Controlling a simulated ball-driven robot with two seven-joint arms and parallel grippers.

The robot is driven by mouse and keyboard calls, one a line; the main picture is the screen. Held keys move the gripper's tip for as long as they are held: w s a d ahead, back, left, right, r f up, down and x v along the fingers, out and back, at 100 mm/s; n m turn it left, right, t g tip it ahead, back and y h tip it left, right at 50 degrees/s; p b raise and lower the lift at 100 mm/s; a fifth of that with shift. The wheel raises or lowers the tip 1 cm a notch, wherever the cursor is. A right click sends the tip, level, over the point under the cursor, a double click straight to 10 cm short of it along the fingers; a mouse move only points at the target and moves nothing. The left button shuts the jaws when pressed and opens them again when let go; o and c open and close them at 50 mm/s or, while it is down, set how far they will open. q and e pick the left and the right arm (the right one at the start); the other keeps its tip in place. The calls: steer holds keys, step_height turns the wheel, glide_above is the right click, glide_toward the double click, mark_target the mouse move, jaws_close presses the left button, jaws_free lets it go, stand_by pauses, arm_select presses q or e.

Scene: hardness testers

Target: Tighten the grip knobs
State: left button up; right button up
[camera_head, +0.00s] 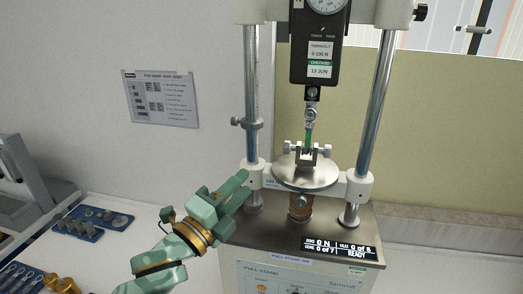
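A small metal grip (308,155) stands on the round plate (305,178) of the pull stand (300,236). A small knob sticks out on each side of it, the left knob (287,146) and the right knob (328,149). A green strip (309,135) runs upright from the grip toward the hook (311,115) under the black force gauge (319,50). My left gripper (240,190) is in front of the left column's foot, left of the plate and below the grip. It appears apart from both knobs. Its finger gap is not clear. My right gripper is not in view.
Two metal columns, left (251,85) and right (376,100), flank the grip. A collar with a knob (237,121) sits on the left column. The display (340,248) reads READY. Blue trays of parts (95,222) and brass pieces (60,284) lie at left.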

arm_select(q)
steer(key=shift+n+g+y, duration=0.3)
steer(key=shift+n+y, duration=0.4)
steer(key=x, duration=0.5)
steer(key=f+x, duration=0.1)
steer(key=x, duration=0.4)
steer(key=p+x, duration=0.1)
steer(key=x, duration=0.4)
steer(key=shift+w+f, duration=0.2)
steer(key=shift+w, duration=0.25)
steer(key=shift+w+d, duration=0.2)
steer(key=shift+w, duration=0.15)
